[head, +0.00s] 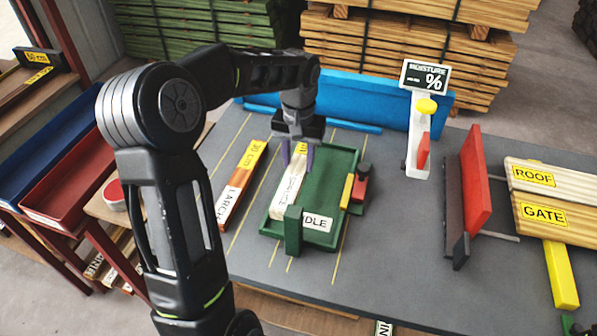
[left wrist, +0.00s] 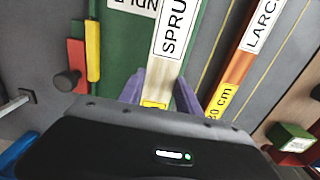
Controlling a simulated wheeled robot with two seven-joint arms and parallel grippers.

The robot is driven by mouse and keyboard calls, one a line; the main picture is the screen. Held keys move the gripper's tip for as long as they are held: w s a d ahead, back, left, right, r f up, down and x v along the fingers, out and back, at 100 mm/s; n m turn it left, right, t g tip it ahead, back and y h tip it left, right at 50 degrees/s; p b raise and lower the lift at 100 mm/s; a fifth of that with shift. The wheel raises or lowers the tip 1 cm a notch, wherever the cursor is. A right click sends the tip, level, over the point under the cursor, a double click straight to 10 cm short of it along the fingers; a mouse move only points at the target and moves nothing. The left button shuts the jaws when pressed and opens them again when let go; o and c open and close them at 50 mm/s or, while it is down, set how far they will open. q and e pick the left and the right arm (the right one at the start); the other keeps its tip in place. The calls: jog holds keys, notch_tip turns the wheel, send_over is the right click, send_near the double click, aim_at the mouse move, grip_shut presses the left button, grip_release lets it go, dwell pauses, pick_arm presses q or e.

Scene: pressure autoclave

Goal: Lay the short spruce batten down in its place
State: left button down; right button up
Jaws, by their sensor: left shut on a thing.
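The short spruce batten (head: 285,198) is pale, with a white SPRUCE label and a yellow tag at its far end. It lies lengthwise over the left side of the green tray (head: 335,185), roughly parallel to its long side. I cannot tell whether it rests on the tray floor or is just above it. My left gripper (head: 300,155) points down, its purple fingers on either side of the batten's far end, shut on it. The left wrist view also shows the batten (left wrist: 182,45) between the fingers (left wrist: 160,92). My right gripper is not in view.
An orange-brown larch batten (head: 242,185) lies left of the tray. A red and yellow clamp (head: 355,187) sits at its right edge and a green post (head: 293,232) at its near end. The moisture meter (head: 418,140) and red fence (head: 474,180) stand farther right.

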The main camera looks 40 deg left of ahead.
aim_at(298, 173)
pick_arm(q)
jog(key=shift+f, duration=2.25)
jog(key=shift+f, duration=0.2)
jog(key=c, duration=0.8)
grip_release()
jog(key=shift+c, duration=0.2)
jog(key=shift+r, duration=0.15)
notch_tip(298, 173, up, 12)
jog(key=shift+r, duration=0.1)
